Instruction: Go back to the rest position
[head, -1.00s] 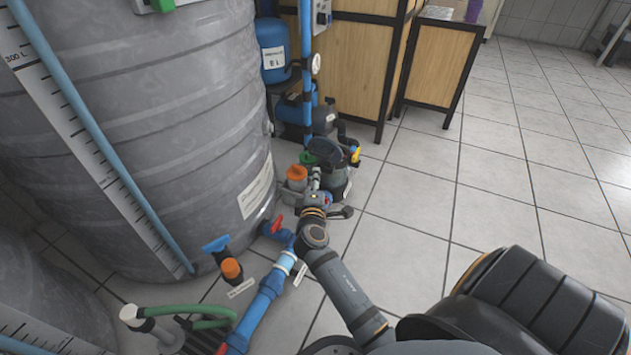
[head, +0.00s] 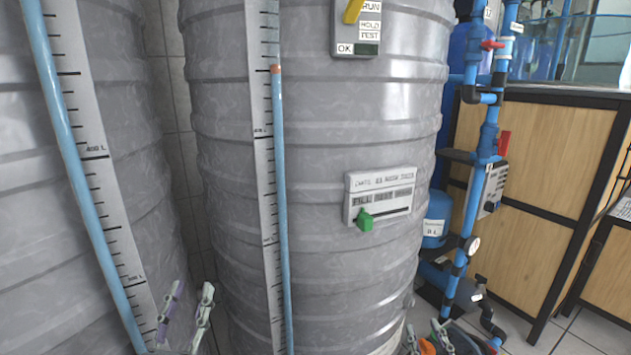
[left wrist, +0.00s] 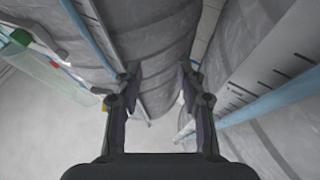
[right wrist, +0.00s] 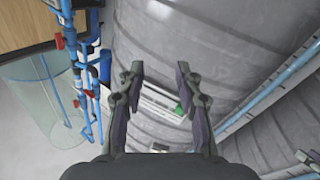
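My left gripper (head: 189,302) shows at the bottom left of the head view, pointing upward, in front of the grey tanks. In the left wrist view (left wrist: 156,78) its two fingers stand apart with nothing between them. My right gripper (head: 426,332) shows at the bottom edge of the head view, in front of the tank's lower right part, and only its finger ends are in sight. In the right wrist view (right wrist: 159,72) its fingers are apart and empty. Neither gripper appears to touch anything.
A large ribbed grey tank (head: 340,130) fills the middle, with a slider panel (head: 381,194) and a control box (head: 357,28). Another grey tank (head: 25,240) stands left. Blue pipework (head: 476,190) and a wooden cabinet (head: 545,165) stand right.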

